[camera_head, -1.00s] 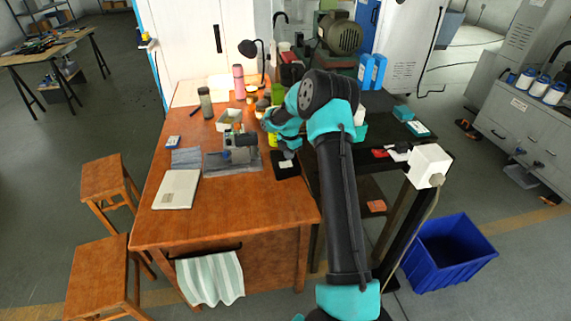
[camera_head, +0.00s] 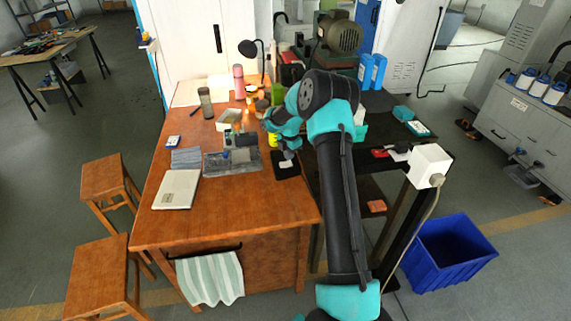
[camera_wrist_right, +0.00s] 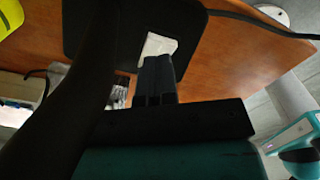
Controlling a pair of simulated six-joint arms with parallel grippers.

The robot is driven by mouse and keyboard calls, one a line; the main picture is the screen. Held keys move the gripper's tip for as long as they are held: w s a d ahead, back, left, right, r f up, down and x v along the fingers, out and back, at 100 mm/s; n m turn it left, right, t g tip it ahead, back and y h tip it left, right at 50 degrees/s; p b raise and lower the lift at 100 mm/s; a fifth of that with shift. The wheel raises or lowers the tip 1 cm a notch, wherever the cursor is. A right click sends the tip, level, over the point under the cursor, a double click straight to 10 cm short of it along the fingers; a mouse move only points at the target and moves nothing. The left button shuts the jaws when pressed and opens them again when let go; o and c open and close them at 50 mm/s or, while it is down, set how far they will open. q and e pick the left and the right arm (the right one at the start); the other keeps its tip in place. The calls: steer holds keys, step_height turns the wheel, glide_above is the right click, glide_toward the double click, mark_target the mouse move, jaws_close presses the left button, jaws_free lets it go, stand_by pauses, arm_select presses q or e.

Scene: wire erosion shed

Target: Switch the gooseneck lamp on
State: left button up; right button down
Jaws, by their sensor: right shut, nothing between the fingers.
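The black gooseneck lamp (camera_head: 252,50) stands at the back of the wooden desk, its head bent to the left. A warm glow lies on the desk below it, so it appears lit. My right gripper (camera_head: 288,154) is shut and empty above the desk's right side, well in front of the lamp. In the right wrist view its closed fingers (camera_wrist_right: 157,62) overlap the lower edge of a white piece on a black pad (camera_wrist_right: 88,35); contact cannot be told. The pad also shows in the head view (camera_head: 286,172). My left gripper is out of view.
A blue bin (camera_head: 448,252) stands on the floor at right.

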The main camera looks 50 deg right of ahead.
mark_target(289, 162)
steer(key=shift+f, duration=1.35)
stand_by(1.5)
steer(key=shift+r, duration=0.1)
steer(key=shift+r, duration=3.45)
